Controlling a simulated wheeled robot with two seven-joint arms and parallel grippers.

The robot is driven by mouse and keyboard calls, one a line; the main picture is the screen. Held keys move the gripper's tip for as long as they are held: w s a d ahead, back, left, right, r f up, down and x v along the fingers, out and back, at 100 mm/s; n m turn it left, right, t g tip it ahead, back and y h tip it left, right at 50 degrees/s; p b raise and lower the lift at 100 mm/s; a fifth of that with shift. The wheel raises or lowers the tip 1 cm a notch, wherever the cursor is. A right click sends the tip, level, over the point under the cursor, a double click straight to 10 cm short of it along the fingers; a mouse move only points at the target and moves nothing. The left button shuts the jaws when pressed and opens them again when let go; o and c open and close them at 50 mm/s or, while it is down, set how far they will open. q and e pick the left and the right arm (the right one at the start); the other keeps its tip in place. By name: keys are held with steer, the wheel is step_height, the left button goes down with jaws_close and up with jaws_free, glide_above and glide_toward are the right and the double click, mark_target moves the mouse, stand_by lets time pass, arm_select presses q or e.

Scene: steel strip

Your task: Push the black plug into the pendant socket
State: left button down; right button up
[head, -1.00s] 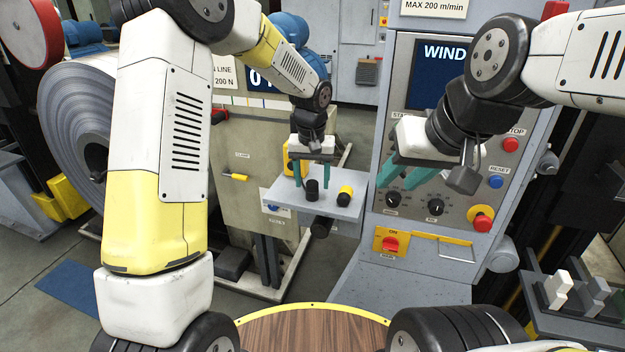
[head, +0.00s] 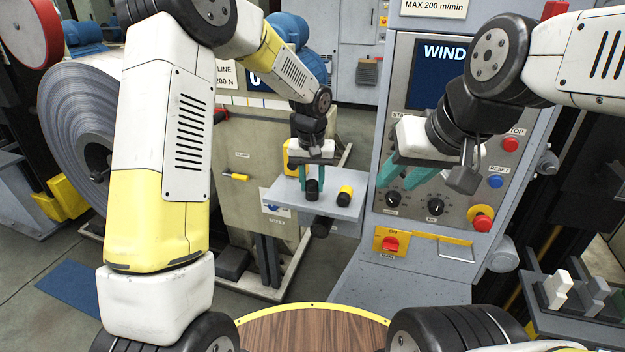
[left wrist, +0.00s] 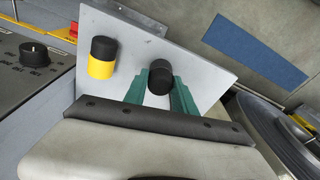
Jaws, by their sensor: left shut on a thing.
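The black plug (head: 313,191) stands on a small grey shelf (head: 283,195), beside a black-and-yellow plug (head: 345,195). My left gripper (head: 312,184) comes down from above and is shut on the black plug, which still appears to be at the shelf. In the left wrist view the black plug (left wrist: 161,78) sits between the teal fingers, with the black-and-yellow plug (left wrist: 102,58) to its left. My right gripper (head: 404,178) is open and empty in front of the winder panel. I cannot clearly pick out the pendant socket.
A yellow fitting (head: 291,157) is partly hidden behind my left gripper. The winder panel (head: 410,215) with knobs and buttons stands right of the shelf. A large steel coil (head: 75,110) is at left. The shelf's front strip is clear.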

mark_target(312, 180)
arm_select(q)
steer(key=shift+r, duration=2.5)
